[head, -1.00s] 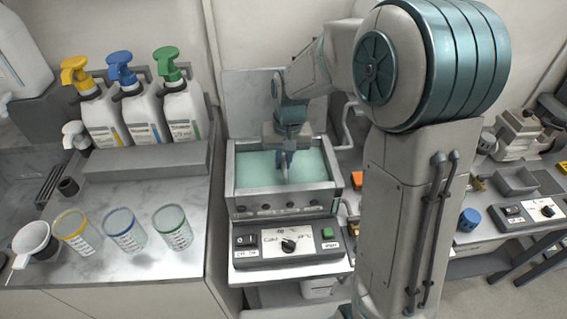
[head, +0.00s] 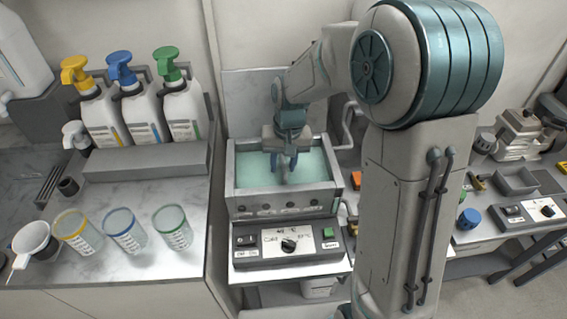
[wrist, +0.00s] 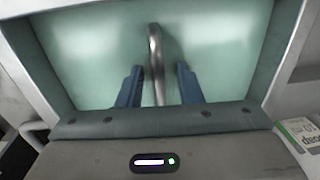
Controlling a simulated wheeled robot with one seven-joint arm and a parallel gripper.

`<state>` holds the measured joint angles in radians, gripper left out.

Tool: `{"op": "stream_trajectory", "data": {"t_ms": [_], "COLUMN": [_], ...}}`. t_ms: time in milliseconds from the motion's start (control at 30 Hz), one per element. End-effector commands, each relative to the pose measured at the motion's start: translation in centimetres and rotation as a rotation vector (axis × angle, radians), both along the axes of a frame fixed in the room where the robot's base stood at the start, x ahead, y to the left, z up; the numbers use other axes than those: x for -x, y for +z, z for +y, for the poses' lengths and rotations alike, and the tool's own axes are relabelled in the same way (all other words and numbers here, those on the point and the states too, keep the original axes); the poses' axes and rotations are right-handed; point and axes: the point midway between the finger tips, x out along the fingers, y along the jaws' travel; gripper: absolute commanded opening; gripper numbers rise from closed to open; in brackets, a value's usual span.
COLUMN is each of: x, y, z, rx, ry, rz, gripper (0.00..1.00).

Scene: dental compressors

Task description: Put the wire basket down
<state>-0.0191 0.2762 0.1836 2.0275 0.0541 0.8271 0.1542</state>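The metal handle of the wire basket (wrist: 156,62) stands up between my two blue fingers in the wrist view. My gripper (wrist: 159,85) is open, with a narrow gap on each side of the handle. In the head view my gripper (head: 284,163) points down over the middle of the tank (head: 285,205), which holds pale green liquid. The tank's rim and liquid also show in the wrist view (wrist: 80,45). The basket's body cannot be made out; the liquid and my gripper hide it.
The tank has a front control panel (head: 288,245) with a knob. To the left, three pump bottles (head: 140,115) stand behind three clear cups (head: 124,232) on a marble counter. A bent pipe (head: 347,125) rises at the tank's right. My arm hides part of the right bench.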

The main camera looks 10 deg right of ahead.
Motion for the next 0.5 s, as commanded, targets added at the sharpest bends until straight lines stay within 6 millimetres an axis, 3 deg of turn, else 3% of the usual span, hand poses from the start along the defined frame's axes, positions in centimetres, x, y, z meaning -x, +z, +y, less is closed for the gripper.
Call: {"op": "stream_trajectory", "data": {"t_ms": [500], "x": [-0.1], "y": [9.9], "z": [-0.9], "rx": [-0.001], "ry": [-0.002], "rz": [-0.005], "gripper": [0.33]}}
